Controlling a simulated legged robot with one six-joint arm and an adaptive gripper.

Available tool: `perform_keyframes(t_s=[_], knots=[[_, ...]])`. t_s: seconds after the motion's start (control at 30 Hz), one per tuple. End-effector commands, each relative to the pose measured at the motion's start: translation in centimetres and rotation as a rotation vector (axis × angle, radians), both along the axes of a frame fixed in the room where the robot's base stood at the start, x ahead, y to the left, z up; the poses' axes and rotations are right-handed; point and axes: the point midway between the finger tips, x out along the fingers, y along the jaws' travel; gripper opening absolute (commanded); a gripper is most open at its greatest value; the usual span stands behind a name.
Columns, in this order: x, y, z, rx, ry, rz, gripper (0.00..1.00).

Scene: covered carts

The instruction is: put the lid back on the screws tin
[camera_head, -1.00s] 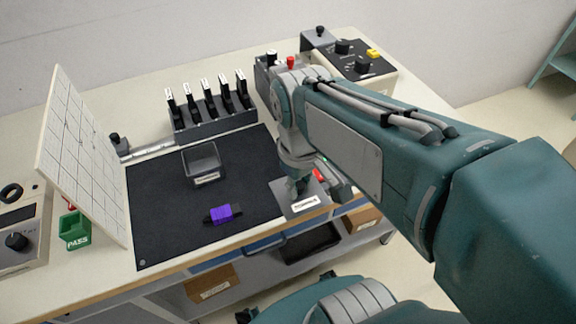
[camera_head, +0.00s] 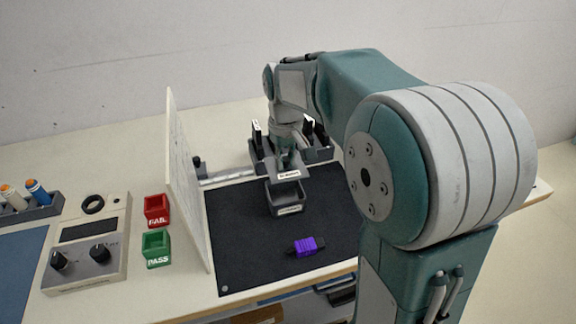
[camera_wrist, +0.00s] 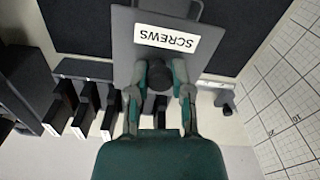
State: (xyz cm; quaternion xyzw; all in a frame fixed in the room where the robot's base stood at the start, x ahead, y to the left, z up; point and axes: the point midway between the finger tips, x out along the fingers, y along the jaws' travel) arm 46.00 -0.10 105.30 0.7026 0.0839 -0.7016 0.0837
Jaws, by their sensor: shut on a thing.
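My gripper (camera_head: 289,158) is shut on the knob of the flat grey lid (camera_head: 303,170). In the wrist view the gripper (camera_wrist: 159,82) has a finger on each side of the dark knob, and the lid (camera_wrist: 122,40) shows its SCREWS label. The open grey tin (camera_head: 289,207) stands on the black mat (camera_head: 240,230). In the head view the lid covers the tin's back part, and the dark inside shows below the lid's front edge. The lid looks held above or a little behind the tin; the exact gap is unclear.
A purple-and-black part (camera_head: 306,246) lies on the mat in front of the tin. A white gridded panel (camera_head: 185,180) stands at the left, with red FAIL (camera_head: 157,210) and green PASS (camera_head: 156,247) bins beyond it. A dark slotted rack (camera_head: 262,150) stands behind the gripper.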

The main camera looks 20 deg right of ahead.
Motion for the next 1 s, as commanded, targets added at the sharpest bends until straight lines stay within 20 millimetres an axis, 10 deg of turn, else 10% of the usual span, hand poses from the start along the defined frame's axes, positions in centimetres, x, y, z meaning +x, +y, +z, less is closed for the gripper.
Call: perform_keyframes(t_s=[1.0], knots=[[-0.1, 0.3, -6.3, -0.003, 0.0, 0.002, 0.0]])
